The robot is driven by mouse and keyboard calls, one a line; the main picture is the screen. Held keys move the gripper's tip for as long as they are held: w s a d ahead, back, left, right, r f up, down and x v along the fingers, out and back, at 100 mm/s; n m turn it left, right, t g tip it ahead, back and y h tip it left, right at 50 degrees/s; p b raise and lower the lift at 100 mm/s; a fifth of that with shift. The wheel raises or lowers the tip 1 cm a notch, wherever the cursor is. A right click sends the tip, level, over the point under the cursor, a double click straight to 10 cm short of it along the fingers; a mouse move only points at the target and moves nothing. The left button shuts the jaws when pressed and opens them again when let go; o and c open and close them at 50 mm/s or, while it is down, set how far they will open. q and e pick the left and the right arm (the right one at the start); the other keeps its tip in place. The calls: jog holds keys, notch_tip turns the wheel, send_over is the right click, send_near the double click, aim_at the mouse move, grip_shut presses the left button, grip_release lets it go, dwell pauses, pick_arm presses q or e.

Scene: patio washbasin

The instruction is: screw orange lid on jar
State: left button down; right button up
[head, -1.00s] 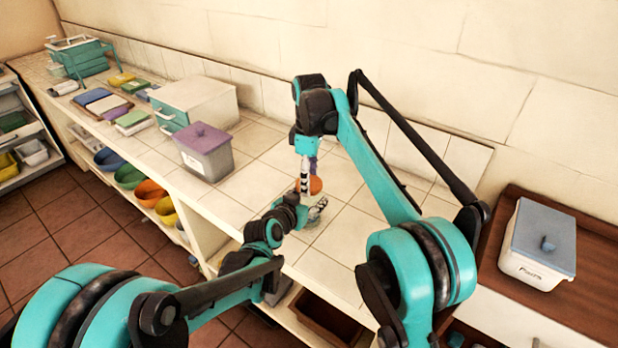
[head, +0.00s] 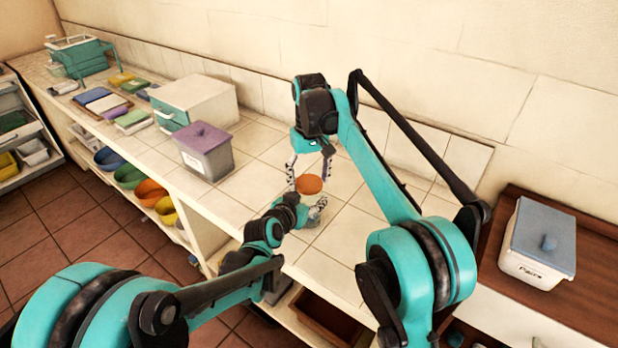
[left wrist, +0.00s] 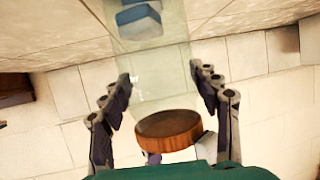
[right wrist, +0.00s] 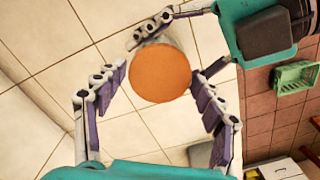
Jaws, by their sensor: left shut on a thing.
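The orange lid (head: 309,184) sits on top of the clear jar (left wrist: 155,75), whose pale glass shows in the left wrist view. In the head view the jar is mostly hidden. My left gripper (head: 312,212) is shut on the jar from the side, below the lid. My right gripper (head: 309,168) points down over the lid, its fingers open and spread to either side. I cannot tell whether the lid is tight.
A grey bin with a purple lid (head: 204,150) stands left of the jar on the tiled counter (head: 250,186). A white box (head: 203,101) is behind it. A white canister with a blue-grey lid (head: 540,245) is at the right. Tiles around the jar are clear.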

jog(key=shift+r, duration=0.1)
jog(key=shift+r, duration=2.2)
jog(key=shift+c, duration=0.3)
jog(key=shift+r+n, duration=1.2)
jog(key=shift+r, duration=0.55)
jog(key=shift+f, duration=4.05)
